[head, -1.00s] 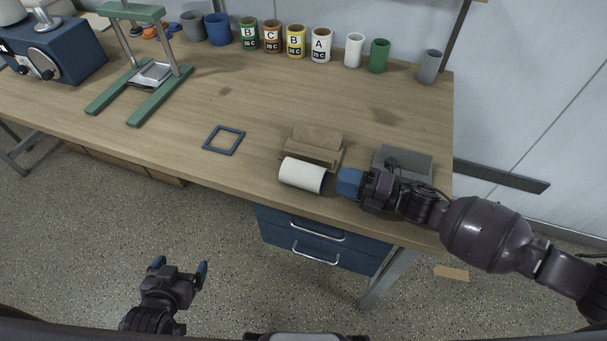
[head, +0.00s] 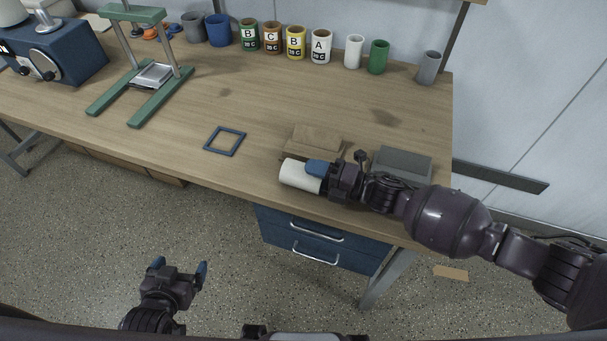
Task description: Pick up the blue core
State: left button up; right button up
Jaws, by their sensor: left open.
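A plain blue cylinder (head: 219,30), open at the top, stands upright in the row at the back of the table. A white paper roll (head: 298,174) lies on its side near the table's front edge. My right gripper (head: 318,169) is at the right end of this roll, with a blue finger over its upper side. The other finger is hidden, so I cannot tell whether it grips the roll. My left gripper (head: 180,268) is open and empty, low over the floor in front of the table, far from both.
Beside the blue cylinder stand a grey cylinder (head: 193,27) and a green-banded one (head: 249,35), with several more to the right. A green stand (head: 142,70), a blue square frame (head: 225,141), a brown block (head: 314,138) and a grey box (head: 403,162) are on the table. Its middle is clear.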

grip_shut()
jog(key=shift+r, duration=0.1)
